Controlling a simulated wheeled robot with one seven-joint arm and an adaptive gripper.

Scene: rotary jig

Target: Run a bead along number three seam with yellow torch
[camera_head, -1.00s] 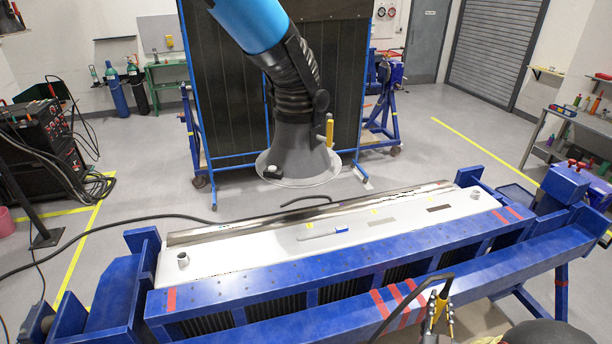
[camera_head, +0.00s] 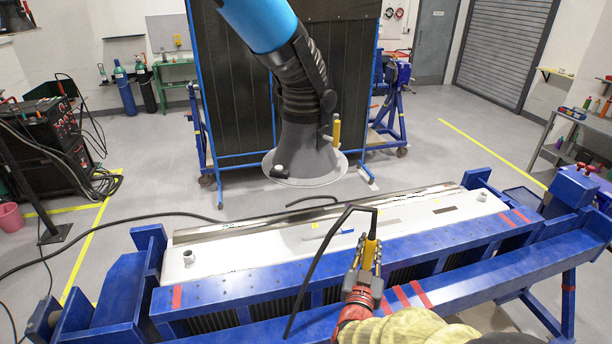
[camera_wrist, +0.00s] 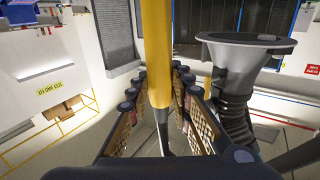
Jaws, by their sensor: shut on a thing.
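My gripper (camera_head: 368,262) is shut on the yellow torch (camera_head: 371,247), held above the front of the blue jig (camera_head: 260,300). The torch handle (camera_wrist: 156,45) also shows upright between the fingers (camera_wrist: 157,100) in the wrist view. A black bent line rises from the torch top, turns left and runs down across the jig; I cannot tell neck from hose there. The jig bears a pale workpiece (camera_head: 260,243) with a metal strip along its back edge. Red stripes mark the blue beams: one at left, two at right, three (camera_head: 410,297) at front. I cannot tell which seam is number three.
A grey fume hood (camera_head: 305,170) hangs over the back of the workpiece. A black cable (camera_head: 110,223) crosses the floor to the jig. A welding machine (camera_head: 40,140) stands left.

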